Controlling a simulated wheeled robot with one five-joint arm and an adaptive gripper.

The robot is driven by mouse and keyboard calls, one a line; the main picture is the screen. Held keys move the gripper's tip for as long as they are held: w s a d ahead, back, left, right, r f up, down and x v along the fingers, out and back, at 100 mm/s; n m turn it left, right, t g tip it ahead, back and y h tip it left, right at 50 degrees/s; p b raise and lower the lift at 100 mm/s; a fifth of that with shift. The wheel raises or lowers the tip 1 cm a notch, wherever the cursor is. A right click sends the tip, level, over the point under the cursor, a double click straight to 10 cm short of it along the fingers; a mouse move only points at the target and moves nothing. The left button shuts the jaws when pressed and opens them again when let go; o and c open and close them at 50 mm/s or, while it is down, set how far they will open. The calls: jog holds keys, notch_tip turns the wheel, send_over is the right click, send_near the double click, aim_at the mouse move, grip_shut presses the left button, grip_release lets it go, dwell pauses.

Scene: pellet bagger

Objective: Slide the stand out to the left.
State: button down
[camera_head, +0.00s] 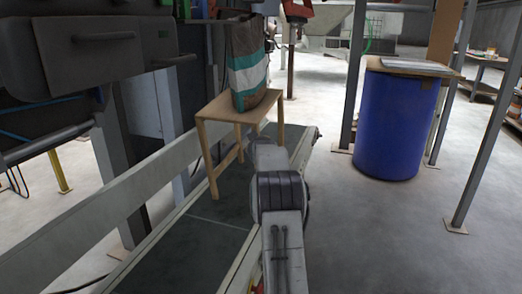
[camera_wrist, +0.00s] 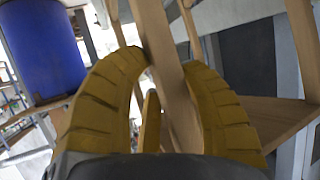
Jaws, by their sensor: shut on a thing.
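The stand (camera_head: 218,108) is a light wooden frame with a flat top and thin legs, upright over the conveyor belt (camera_head: 222,210). A bag (camera_head: 248,65) with brown, teal and white bands stands on its top. In the wrist view, my gripper (camera_wrist: 165,68) has its ridged yellow fingers closed around one wooden leg of the stand (camera_wrist: 158,35). In the head view, my arm reaches toward the stand's near right side and hides my gripper and part of the legs there.
A blue drum (camera_head: 398,125) with a board on top stands to the right. Grey posts (camera_head: 484,150) rise near it. A dark machine (camera_head: 90,45) and a pale side rail (camera_head: 110,215) lie on the left.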

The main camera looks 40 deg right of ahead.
jog(key=shift+s+a+r, duration=0.1)
jog(key=shift+a+r, duration=0.2)
jog(key=c, duration=1.2)
grip_release()
jog(key=o, duration=0.5)
jog(key=shift+f, duration=0.2)
jog(key=shift+s, duration=0.1)
jog(key=shift+v, duration=6.05)
jog(key=shift+o, duration=0.2)
jog(key=shift+f, duration=0.1)
